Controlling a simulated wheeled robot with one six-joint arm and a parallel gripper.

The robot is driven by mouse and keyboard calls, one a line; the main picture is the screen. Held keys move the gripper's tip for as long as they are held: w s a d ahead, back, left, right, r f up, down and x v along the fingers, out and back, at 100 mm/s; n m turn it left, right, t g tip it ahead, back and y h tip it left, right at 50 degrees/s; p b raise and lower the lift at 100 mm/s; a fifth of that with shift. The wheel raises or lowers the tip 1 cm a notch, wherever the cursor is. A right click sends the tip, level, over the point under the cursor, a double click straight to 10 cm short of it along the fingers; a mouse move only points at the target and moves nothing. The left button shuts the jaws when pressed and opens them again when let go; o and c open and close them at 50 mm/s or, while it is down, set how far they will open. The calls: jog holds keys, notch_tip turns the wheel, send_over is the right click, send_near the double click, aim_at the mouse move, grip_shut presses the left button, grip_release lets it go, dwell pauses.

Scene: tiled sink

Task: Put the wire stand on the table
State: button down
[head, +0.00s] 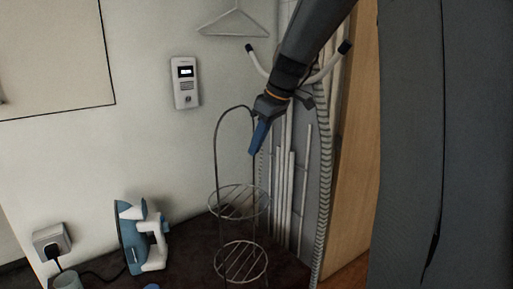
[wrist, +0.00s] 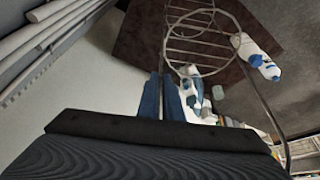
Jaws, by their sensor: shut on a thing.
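The wire stand (head: 240,187) is a thin metal frame with a tall hoop handle and two round wire shelves. It hangs roughly upright at the lower middle of the head view, over the dark brown table (head: 188,245). My gripper (head: 257,137), with blue fingers, is shut on the stand's handle near its top right. In the wrist view my gripper (wrist: 167,88) points toward the table (wrist: 140,42), and the stand's round shelf (wrist: 205,30) shows beyond the fingers. The stand's bottom is cut off in the head view, so I cannot tell whether it touches the table.
A blue and white iron (head: 130,240) stands left of the stand, near a wall socket (head: 52,242) and a cup (head: 67,281). An ironing board (head: 322,185) leans close on the right. White bottles (wrist: 248,48) show in the wrist view.

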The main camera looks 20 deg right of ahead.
jog(key=shift+f, duration=0.65)
jog(key=c, duration=1.9)
grip_release()
jog(key=shift+f, duration=0.1)
jog(key=b+v, duration=0.2)
jog(key=v, duration=1)
